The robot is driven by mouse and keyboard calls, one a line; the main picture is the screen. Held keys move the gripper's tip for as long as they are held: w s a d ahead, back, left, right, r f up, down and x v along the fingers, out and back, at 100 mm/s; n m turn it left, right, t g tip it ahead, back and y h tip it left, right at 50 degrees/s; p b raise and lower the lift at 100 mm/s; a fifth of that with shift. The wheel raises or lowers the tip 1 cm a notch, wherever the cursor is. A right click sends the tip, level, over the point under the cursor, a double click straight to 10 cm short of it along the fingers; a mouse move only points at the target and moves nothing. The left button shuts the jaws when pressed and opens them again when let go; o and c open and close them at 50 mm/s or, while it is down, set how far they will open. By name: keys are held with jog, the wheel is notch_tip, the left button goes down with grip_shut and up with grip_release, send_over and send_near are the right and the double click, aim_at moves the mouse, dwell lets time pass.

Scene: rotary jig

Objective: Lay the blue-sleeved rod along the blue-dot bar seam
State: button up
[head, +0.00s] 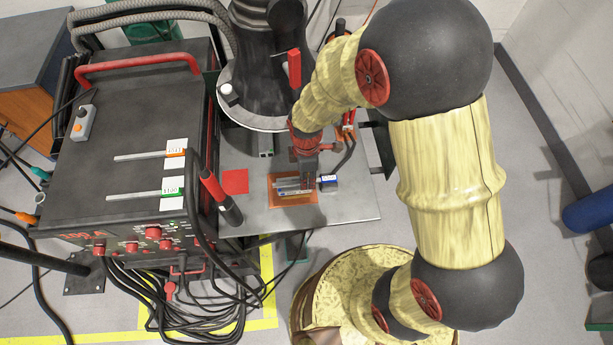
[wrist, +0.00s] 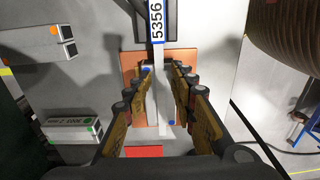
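A steel bar piece with a blue dot lies on the copper-orange plate (head: 284,203), also in the wrist view (wrist: 131,92); its dot (wrist: 171,122) shows near my fingers. The blue-marked rod has a white tag (head: 329,180) reading 5356, seen at the top of the wrist view (wrist: 157,22). The tag is at the plate's right in the head view. The rod's thin part runs toward the plate between my fingers, partly hidden. My gripper (wrist: 162,68) is low over the plate, its fingers apart on either side of the pale strip. I cannot tell whether the rod touches the seam.
Two other rods lie on the black machine (head: 120,110), one with an orange-marked tag (head: 176,148), one with a green-marked tag (head: 173,187). A red-handled torch (head: 222,198) stands left of the plate. A dark column (head: 262,70) stands behind. A red patch (head: 234,181) lies on the table.

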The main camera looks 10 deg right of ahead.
notch_tip(320, 180, up, 12)
jog(key=shift+w+f, duration=0.15)
jog(key=shift+f, duration=0.05)
dwell(0.4)
